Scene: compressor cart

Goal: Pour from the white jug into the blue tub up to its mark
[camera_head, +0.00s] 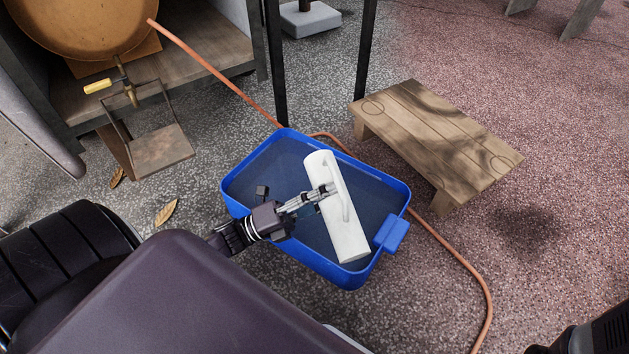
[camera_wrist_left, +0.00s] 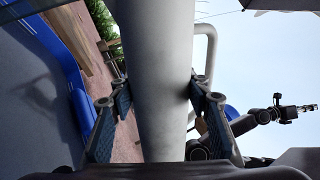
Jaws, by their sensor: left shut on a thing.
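The white jug (camera_head: 345,238) is over the blue tub (camera_head: 237,206), tipped onto its side. My left gripper (camera_head: 325,193) is shut on the jug around its middle, near the handle (camera_head: 346,200). In the left wrist view, the jug (camera_wrist_left: 158,60) runs between the two fingers (camera_wrist_left: 160,98). The tub stands on the ground and holds a smooth, dark blue-grey surface that looks like liquid. I cannot make out the mark or a falling stream. My right gripper (camera_wrist_left: 285,109) shows small in the left wrist view; its finger gap is unclear.
A low wooden bench (camera_head: 440,135) stands right of the tub. An orange hose (camera_head: 462,262) runs behind and right of the tub. A wooden shelf with a rusty tank (camera_head: 80,25) and tap stands at upper left. Dark posts (camera_head: 366,50) rise behind the tub. Open ground lies right.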

